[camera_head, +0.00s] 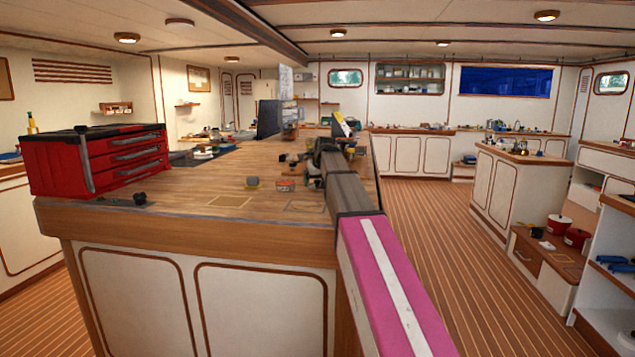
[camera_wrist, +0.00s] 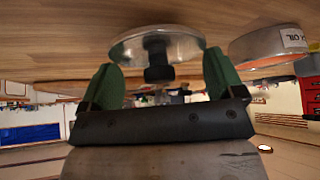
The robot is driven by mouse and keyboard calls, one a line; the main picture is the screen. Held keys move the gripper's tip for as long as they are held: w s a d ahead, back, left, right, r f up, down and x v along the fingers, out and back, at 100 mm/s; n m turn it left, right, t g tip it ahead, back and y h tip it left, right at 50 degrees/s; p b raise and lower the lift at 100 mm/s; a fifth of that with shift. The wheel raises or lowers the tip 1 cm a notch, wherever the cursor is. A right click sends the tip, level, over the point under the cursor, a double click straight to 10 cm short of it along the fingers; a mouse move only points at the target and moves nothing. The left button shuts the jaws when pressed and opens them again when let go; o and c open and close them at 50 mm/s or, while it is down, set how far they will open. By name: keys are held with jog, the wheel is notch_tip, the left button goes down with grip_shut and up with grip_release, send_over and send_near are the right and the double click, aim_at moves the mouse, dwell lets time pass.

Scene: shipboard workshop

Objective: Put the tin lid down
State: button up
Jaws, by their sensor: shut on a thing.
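The tin lid (camera_wrist: 180,45) is a round metal disc with a black knob, in the middle of the wrist view. My gripper (camera_wrist: 160,70) is shut on it, with one green finger at each side. The wooden worktop (camera_wrist: 60,40) shows close beyond the lid, upside down in this view. I cannot tell whether the lid touches it. A metal tin (camera_wrist: 268,45) with a label ending in "OIL" stands beside the lid. In the head view my gripper is small and dark over the worktop (camera_head: 225,180), and the lid cannot be made out there.
A red drawer box (camera_head: 100,160) stands at the worktop's left end. Upright panels (camera_head: 280,115) stand farther back. The near middle of the worktop is mostly clear.

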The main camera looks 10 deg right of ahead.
jog(key=shift+f, duration=0.6)
jog(key=o, duration=0.7)
jog(key=shift+c, duration=0.2)
jog(key=shift+r, duration=0.3)
jog(key=v, duration=1.2)
jog(key=shift+r, duration=0.4)
